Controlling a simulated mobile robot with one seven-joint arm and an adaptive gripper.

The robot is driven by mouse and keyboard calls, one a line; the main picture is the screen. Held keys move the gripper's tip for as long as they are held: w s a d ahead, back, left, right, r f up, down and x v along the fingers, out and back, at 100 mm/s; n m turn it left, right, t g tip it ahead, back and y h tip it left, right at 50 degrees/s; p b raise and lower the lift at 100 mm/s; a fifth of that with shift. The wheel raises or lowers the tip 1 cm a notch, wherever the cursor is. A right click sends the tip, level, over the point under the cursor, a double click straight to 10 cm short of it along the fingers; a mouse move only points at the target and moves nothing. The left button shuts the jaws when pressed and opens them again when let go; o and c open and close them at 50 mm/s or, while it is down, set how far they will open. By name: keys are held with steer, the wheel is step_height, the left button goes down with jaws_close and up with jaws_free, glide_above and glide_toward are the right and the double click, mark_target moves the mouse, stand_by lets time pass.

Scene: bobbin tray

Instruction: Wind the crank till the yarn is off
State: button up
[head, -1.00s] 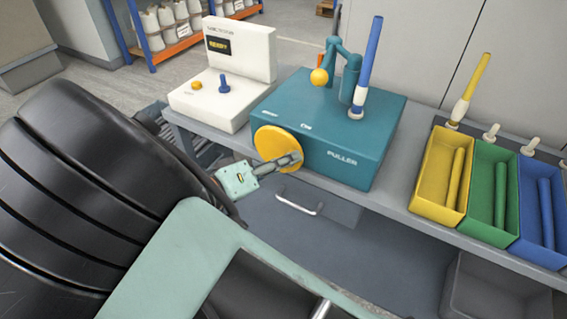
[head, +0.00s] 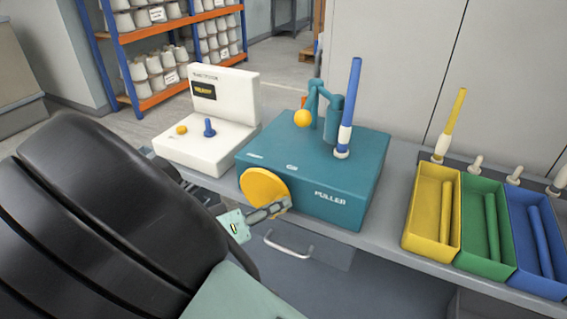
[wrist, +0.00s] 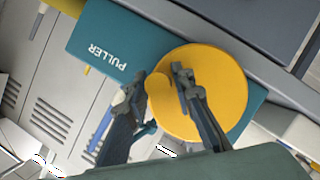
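The teal puller box (head: 330,165) stands on the bench and has a yellow crank disc (head: 262,190) on its front. A blue yarn bobbin (head: 350,95) with a white lower part stands upright on the box. A teal arm (head: 333,112) with a yellow ball (head: 303,118) stands beside it. My gripper (head: 284,206) is at the right lower part of the disc. In the wrist view, the fingers of my gripper (wrist: 160,92) close on either side of a yellow crank knob (wrist: 160,103) near the edge of the disc (wrist: 215,95). The fingertips' exact contact is partly hidden.
A white control unit (head: 228,95) with a lit display, a yellow button and a blue knob stands left of the box. Yellow (head: 411,228), green (head: 468,250) and blue (head: 519,270) bins are at the right. A drawer handle (head: 288,246) juts out below the bench.

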steer(key=shift+o, duration=1.3)
steer(key=v, duration=1.2)
steer(key=shift+r, duration=0.1)
